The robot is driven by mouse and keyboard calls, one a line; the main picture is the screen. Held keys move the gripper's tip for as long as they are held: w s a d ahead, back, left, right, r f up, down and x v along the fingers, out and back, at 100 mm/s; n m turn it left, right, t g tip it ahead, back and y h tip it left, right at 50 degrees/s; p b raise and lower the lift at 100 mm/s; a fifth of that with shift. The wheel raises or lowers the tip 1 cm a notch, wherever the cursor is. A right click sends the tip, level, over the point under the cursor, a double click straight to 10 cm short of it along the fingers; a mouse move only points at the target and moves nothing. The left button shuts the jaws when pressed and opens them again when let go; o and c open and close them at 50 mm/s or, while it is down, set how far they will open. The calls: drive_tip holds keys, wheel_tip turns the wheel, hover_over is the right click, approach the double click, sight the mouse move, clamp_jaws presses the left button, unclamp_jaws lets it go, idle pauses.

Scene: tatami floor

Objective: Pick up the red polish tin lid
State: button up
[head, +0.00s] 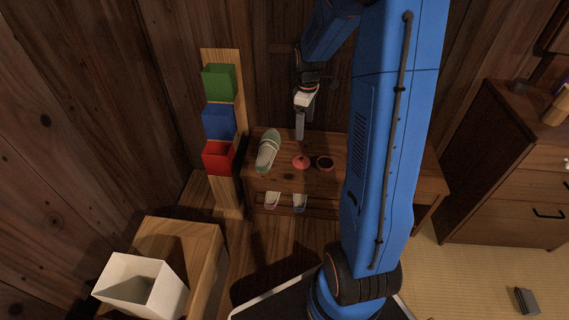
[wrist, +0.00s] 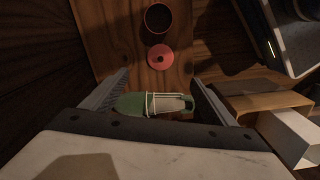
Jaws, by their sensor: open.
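The red polish tin lid (head: 301,162) lies on the wooden bench (head: 340,180), a small red disc with a raised middle. It also shows in the wrist view (wrist: 160,57), beyond my fingertips. The dark open tin with a red rim (head: 324,163) stands just right of it; in the wrist view the tin (wrist: 158,18) is above the lid. My gripper (head: 300,135) is open and empty, above the back of the bench. In the wrist view my fingers (wrist: 161,76) spread on either side of a green sandal (wrist: 130,103), without visibly touching it.
The green sandal (head: 268,150) lies left of the lid. Two small pale slippers (head: 285,202) are lower at the bench front. Green, blue and red boxes (head: 219,121) hang on a post at left. A white bin (head: 140,285) stands front left; a cabinet (head: 510,170) is at right.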

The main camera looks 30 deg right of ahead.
hover_over(301, 158)
wheel_tip(301, 158, down, 12)
drive_tip(key=shift+d+f, duration=0.15)
drive_tip(key=shift+f, duration=2.6)
drive_tip(key=c, duration=1.1)
